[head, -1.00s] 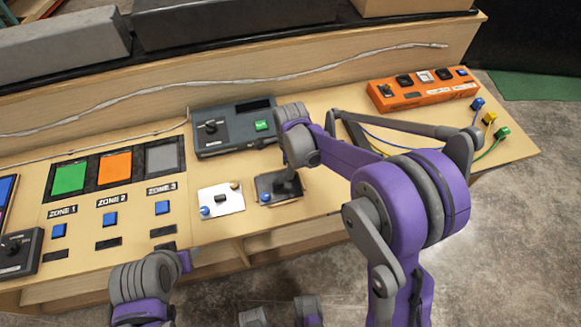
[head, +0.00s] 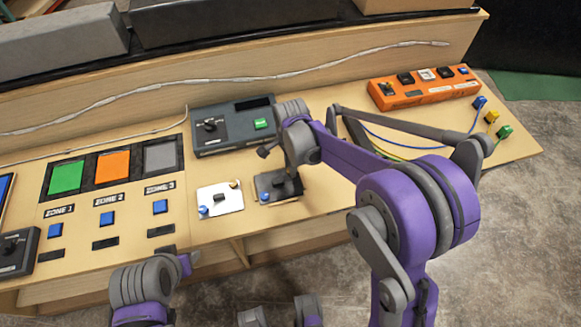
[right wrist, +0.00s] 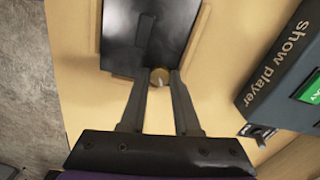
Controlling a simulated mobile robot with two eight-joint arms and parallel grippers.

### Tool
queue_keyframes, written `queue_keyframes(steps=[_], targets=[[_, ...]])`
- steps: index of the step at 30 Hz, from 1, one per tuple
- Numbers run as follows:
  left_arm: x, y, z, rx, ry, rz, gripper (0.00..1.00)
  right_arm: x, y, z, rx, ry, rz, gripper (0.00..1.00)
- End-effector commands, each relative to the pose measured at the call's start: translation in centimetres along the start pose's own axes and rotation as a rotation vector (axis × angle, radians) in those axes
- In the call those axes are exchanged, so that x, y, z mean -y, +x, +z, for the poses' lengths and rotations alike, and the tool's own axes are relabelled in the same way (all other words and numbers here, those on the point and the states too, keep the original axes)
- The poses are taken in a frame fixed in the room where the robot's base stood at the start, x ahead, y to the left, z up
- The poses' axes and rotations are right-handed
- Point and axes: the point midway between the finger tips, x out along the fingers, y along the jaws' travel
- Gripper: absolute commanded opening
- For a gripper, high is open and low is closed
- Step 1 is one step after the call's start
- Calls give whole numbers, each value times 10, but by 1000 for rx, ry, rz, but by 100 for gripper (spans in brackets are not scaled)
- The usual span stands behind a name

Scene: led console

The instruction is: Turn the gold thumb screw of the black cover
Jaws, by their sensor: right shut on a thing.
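The black cover (head: 266,186) lies flat on the desk, right of a white cover (head: 222,193), with a dark raised handle on top. In the right wrist view the cover (right wrist: 122,53) fills the top middle. The gold thumb screw (right wrist: 159,76) sits at its near edge. My right gripper (right wrist: 160,75) is shut on this screw, with one finger on each side. In the head view my right wrist hides the screw. My left arm shows at the bottom left of the head view; its fingers are not in view.
A grey show player box (head: 225,138) with a green button stands close behind the covers. An orange box (head: 425,88) and coloured plugs on cables are at the right. Coloured zone panels (head: 112,165) and blue buttons are at the left.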

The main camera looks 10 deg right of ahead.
Motion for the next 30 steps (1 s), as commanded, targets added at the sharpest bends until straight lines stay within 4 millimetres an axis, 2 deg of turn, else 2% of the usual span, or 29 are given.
queue_keyframes(steps=[30], targets=[[0, 20, 14, 8, 0, 0, 50, -1, 2, 0, 2, -964, 2, 0]])
